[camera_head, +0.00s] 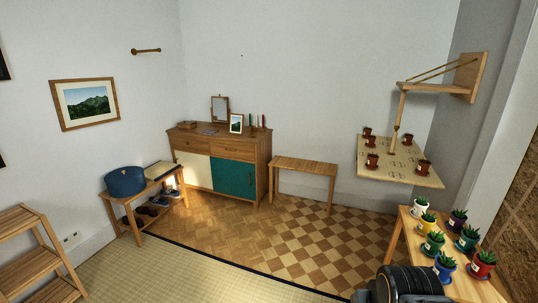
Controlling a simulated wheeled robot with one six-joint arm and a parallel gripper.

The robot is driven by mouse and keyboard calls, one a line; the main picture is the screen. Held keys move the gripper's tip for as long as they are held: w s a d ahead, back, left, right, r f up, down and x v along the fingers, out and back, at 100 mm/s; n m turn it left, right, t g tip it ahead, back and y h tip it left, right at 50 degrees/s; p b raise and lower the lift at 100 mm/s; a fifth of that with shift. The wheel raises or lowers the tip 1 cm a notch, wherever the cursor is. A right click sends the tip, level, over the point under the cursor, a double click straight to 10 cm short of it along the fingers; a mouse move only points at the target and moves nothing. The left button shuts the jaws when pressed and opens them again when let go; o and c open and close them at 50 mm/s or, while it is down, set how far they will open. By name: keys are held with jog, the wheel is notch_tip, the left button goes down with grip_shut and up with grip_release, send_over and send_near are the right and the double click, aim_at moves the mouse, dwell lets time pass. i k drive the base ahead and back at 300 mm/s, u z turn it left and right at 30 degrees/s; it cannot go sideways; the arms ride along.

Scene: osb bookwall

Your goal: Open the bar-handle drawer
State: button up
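A wooden sideboard (263,165) stands against the back wall, left of the middle. It has a left drawer (190,144) and a right drawer (233,152) in its top row, and both look shut. Below them are a cream door panel (193,168) and a teal door panel (234,178). The handles are too small to tell which drawer has a bar handle. A black part of my arm shows at the bottom right, far from the sideboard. My gripper's fingers are not in view.
A low bench (304,166) stands right of the sideboard. A small bench (127,203) with a blue round box (125,181) stands to its left. Potted plants stand on a table (399,232) at right. The checkered floor (300,235) before the sideboard is clear.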

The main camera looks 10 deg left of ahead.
aim_at(240, 143)
jog(key=u, duration=0.75)
jog(key=i, duration=1.55)
jog(key=u, duration=0.8)
jog(key=i, duration=2.45)
jog(key=z, duration=0.65)
jog(key=i, duration=1.65)
jog(key=z, duration=0.55)
